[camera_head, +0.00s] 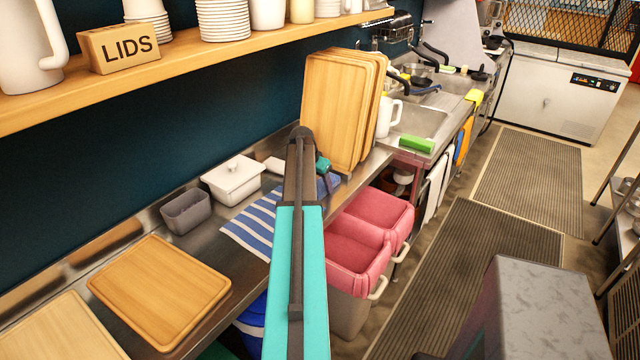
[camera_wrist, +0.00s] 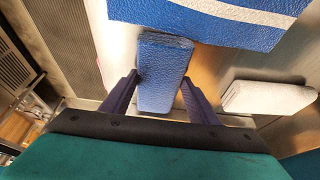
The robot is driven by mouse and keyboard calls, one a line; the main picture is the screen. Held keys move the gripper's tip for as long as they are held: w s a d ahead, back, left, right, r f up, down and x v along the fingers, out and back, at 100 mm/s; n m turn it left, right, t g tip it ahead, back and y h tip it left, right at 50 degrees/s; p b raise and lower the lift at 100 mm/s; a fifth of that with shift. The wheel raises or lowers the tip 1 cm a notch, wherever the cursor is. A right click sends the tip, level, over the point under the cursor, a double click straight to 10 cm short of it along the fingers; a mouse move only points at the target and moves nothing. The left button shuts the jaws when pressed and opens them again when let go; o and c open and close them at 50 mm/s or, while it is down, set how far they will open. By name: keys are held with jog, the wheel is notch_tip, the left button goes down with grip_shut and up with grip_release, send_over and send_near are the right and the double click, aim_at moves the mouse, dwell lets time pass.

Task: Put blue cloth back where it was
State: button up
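In the wrist view, a small folded blue cloth (camera_wrist: 162,65) with a rough surface lies between the two purple fingers of my gripper (camera_wrist: 158,82). The fingertips line up with its left and right edges. I cannot tell whether they press on it or only stand around it. In the head view, my gripper (camera_head: 312,162) is above the counter, just in front of the upright cutting boards, and its arm hides the blue cloth from me.
A blue-and-white striped towel (camera_head: 248,234) lies flat beneath the arm. A white folded piece (camera_wrist: 268,97) rests beside the blue cloth. A white lidded dish (camera_head: 232,182), a grey tub (camera_head: 186,212) and upright cutting boards (camera_head: 332,110) stand nearby.

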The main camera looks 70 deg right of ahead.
jog(key=o, duration=0.4)
jog(key=shift+f, duration=0.1)
jog(key=shift+r, duration=0.3)
jog(key=b+v, duration=0.2)
jog(key=v, duration=1)
jog(key=shift+b, duration=0.3)
dwell(0.4)
